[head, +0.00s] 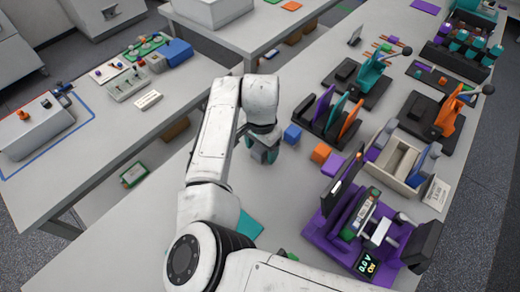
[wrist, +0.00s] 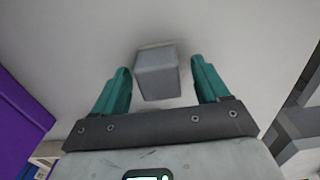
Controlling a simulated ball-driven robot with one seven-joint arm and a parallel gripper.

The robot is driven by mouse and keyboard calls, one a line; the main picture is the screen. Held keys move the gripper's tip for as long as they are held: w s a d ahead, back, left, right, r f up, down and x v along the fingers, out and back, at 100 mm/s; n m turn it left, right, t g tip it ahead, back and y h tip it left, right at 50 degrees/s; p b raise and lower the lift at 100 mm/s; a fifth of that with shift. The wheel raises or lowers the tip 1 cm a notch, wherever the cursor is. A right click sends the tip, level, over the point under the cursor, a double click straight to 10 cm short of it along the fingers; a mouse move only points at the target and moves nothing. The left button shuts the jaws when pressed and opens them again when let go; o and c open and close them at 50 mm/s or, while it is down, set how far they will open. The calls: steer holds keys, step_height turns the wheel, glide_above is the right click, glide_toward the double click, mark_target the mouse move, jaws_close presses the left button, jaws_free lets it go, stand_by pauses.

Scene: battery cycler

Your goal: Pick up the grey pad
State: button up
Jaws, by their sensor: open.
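The grey pad (wrist: 157,75) shows in the wrist view as a small grey block on the pale tabletop. It lies between the two teal fingers of my gripper (wrist: 160,68), with a gap of bare table on each side. The gripper is open and holds nothing. In the head view my gripper (head: 264,154) points down over the table, left of the blue cube. I cannot make out the pad there; the gripper and arm seem to hide it.
A blue cube (head: 292,134), an orange cube (head: 320,153) and a purple cube (head: 334,165) stand right of my gripper. A purple device (head: 322,228) stands at the lower right. A rack with coloured plates (head: 325,125) stands behind. The table left of the gripper is mostly clear.

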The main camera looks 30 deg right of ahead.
steer(key=c, duration=1.1)
steer(key=shift+o, duration=0.2)
steer(key=shift+r, duration=0.1)
step_height(320, 180, up, 10)
steer(key=shift+f+b, duration=0.1)
steer(key=shift+b, duration=0.75)
